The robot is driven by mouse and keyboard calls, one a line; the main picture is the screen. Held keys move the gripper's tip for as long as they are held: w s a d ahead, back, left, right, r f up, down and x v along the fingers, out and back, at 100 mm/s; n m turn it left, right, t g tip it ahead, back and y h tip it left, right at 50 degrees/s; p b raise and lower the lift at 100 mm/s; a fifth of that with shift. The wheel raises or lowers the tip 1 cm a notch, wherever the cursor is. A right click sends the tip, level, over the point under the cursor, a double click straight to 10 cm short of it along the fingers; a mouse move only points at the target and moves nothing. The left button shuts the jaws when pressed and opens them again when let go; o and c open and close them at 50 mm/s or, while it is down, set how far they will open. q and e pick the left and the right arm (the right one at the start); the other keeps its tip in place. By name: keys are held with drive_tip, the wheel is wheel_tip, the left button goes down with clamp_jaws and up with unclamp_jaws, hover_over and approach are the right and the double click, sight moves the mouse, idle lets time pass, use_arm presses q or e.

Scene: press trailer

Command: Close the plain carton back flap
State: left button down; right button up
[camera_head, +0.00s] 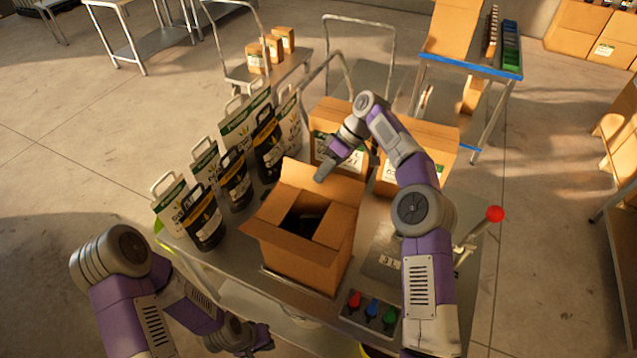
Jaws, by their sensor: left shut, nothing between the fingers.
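The plain carton (303,262) stands in the middle of the work table with its top partly open and a dark inside. Its back flap (300,178) stands raised at the far side. The side flaps look folded inward, and the front flap slopes outward. My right gripper (321,174) is at the top edge of the back flap, pointing down and left. Whether it touches the flap or has its fingers apart is unclear. My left gripper (262,342) is low in front of the carton, shut and empty, apart from it.
Several bags with handles (235,178) stand left of the carton. Closed cartons (432,140) are behind it at right. A panel with coloured knobs (371,308) and a red-knobbed lever (494,214) are at right. Carts and a blue-edged table (470,68) stand farther back.

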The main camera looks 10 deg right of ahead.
drive_tip(key=shift+x, duration=1.3)
drive_tip(key=shift+c, duration=0.4)
clamp_jaws()
